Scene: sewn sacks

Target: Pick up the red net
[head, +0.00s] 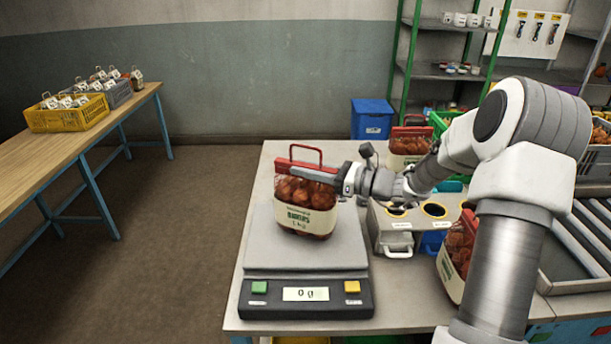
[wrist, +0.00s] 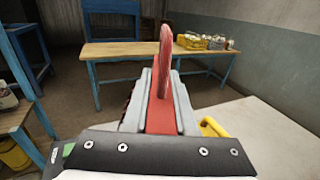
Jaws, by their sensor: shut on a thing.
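The red net (head: 305,192), a mesh bag of brown-orange produce with a cream label and a red top strip with a loop handle, hangs upright over the scale plate (head: 285,252). My gripper (head: 290,166) is shut on its red top strip from the right. In the wrist view the red strip and handle (wrist: 165,50) stand between the two grey fingers of my gripper (wrist: 162,85). The scale display (head: 305,294) reads 0 g. I cannot see clearly how wide any gap under the net is.
A holed grey box (head: 385,235) is right of the scale. A wooden table (head: 60,152) with crates stands left, across open floor.

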